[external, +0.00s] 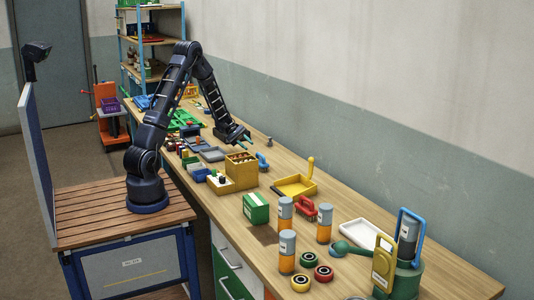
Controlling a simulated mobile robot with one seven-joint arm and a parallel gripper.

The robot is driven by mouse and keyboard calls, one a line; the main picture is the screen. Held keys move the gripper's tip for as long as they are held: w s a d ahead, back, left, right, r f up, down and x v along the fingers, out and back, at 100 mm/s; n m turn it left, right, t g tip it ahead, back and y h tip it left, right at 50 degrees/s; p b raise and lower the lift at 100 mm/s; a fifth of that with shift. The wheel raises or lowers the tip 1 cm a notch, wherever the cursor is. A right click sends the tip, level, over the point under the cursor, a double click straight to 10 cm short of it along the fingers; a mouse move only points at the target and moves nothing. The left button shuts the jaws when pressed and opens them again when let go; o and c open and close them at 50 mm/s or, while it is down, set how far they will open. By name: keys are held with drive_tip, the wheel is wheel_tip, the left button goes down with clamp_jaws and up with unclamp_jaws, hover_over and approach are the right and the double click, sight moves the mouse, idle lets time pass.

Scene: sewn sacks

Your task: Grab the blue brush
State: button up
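The blue brush (264,161) lies on the wooden workbench (350,205), just right of a wooden box and close to the bench's wall side. It is small in the picture, and its bristles cannot be made out clearly. My gripper (243,142), dark with greenish fingertips, hangs above the bench, up and to the left of the blue brush and apart from it. The fingers are too small to tell whether they are open or shut. I see nothing held in them.
A wooden box (241,171) with small items stands beside the brush. A yellow dustpan (295,186) with upright handle lies nearer the camera. A red brush (305,209), orange-grey cylinders (287,251) and a green-white box (256,209) stand farther forward. The wall (420,150) borders the bench.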

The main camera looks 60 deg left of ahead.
sight(260, 155)
drive_tip(key=shift+w+x, duration=0.15)
drive_tip(key=shift+x, duration=2.55)
drive_tip(key=shift+w+x, duration=0.15)
drive_tip(key=shift+x, duration=2.55)
clamp_jaws()
